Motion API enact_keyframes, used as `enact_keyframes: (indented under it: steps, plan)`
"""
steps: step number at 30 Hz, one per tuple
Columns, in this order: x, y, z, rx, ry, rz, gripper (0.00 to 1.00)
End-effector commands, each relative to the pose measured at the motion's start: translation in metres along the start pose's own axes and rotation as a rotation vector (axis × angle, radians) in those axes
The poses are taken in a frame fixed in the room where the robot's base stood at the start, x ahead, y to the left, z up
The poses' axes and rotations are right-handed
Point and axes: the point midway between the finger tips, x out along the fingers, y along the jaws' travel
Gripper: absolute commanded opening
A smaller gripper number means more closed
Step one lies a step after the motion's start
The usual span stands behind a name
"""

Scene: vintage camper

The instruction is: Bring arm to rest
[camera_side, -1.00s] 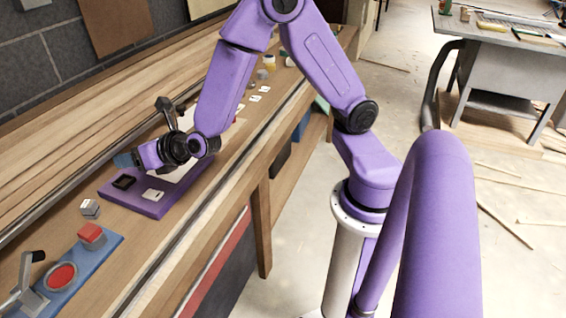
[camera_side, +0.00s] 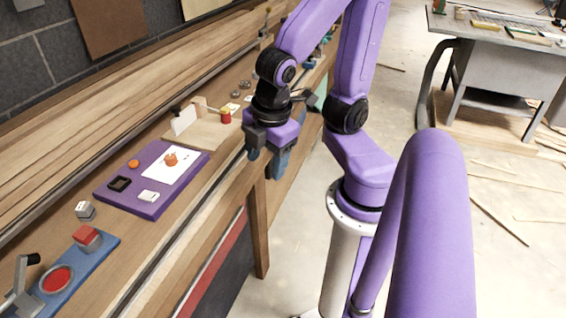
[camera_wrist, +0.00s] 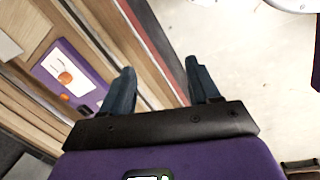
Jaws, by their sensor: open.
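My gripper (camera_side: 266,158) points down at the front edge of the wooden workbench (camera_side: 60,246) in the side view. In the wrist view my gripper (camera_wrist: 160,88) has its two dark fingers spread apart, with nothing between them. Below the fingers are the bench's edge and the pale floor (camera_wrist: 240,60). My arm is folded back above its base, clear of the items on the bench.
A purple board (camera_side: 150,204) with a white card bearing an orange print (camera_side: 172,162) lies on the bench to the left. A blue base (camera_side: 75,270) with a red pad is nearer. A grey table (camera_side: 500,60) stands at the back right.

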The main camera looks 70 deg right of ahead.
Motion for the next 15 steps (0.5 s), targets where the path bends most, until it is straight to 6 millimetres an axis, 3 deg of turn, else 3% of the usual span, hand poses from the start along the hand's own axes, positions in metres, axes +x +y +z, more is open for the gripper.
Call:
enact_keyframes:
  steps: [3, 6, 15]
  plan:
    - [-0.006, -0.024, 0.003, 0.071, 0.032, -0.102, 0.61]
    - [-0.009, -0.035, 0.004, 0.104, 0.043, -0.151, 0.61]
    - [-0.010, -0.038, 0.004, 0.117, 0.046, -0.169, 0.61]
